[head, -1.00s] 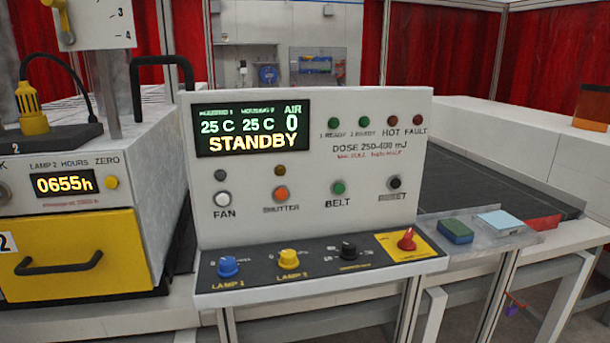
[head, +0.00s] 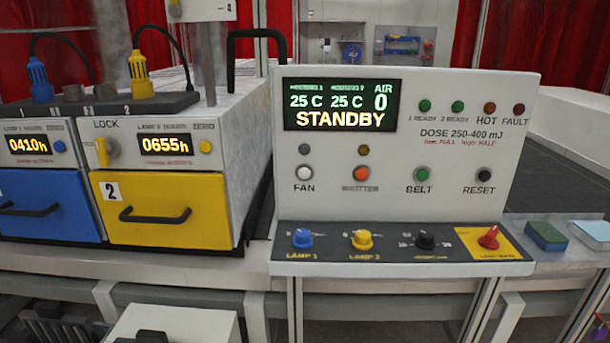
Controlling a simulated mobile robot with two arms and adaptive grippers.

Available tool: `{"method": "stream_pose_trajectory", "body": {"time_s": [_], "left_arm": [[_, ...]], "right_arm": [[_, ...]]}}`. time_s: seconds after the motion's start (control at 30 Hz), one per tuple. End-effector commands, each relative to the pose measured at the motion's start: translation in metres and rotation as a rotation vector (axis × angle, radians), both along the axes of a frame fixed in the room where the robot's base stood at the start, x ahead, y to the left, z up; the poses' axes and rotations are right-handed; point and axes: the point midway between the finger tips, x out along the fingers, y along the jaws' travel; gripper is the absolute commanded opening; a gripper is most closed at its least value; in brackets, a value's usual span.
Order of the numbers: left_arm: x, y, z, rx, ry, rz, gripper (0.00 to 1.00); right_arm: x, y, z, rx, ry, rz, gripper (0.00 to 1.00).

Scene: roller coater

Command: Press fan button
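The white fan button (head: 304,173) sits at the left of the lower button row on the white control panel (head: 450,205), above the label FAN. A dark indicator lamp (head: 304,149) is just above it. The panel's display (head: 339,105) reads 25 C, 25 C, AIR 0 and STANDBY. Neither of my grippers is in view, and nothing touches the button.
An orange shutter button (head: 362,173), green belt button (head: 423,174) and black reset button (head: 484,174) share the row. Several knobs stick up from the sloped ledge below. A yellow drawer (head: 165,208) and blue drawer (head: 40,208) stand left. Space before the panel is clear.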

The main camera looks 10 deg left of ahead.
Motion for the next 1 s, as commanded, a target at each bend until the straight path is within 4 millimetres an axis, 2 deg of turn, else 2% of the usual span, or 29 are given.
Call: {"method": "stream_pose_trajectory", "body": {"time_s": [0.03, 0.17, 1.0], "left_arm": [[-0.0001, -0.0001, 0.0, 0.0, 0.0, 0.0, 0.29], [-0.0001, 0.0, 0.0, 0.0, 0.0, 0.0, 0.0], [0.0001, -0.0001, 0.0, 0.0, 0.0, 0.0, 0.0]], "right_arm": [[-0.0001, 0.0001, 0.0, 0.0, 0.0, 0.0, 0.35], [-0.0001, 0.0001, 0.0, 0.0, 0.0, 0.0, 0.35], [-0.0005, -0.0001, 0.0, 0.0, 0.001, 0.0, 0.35]]}}
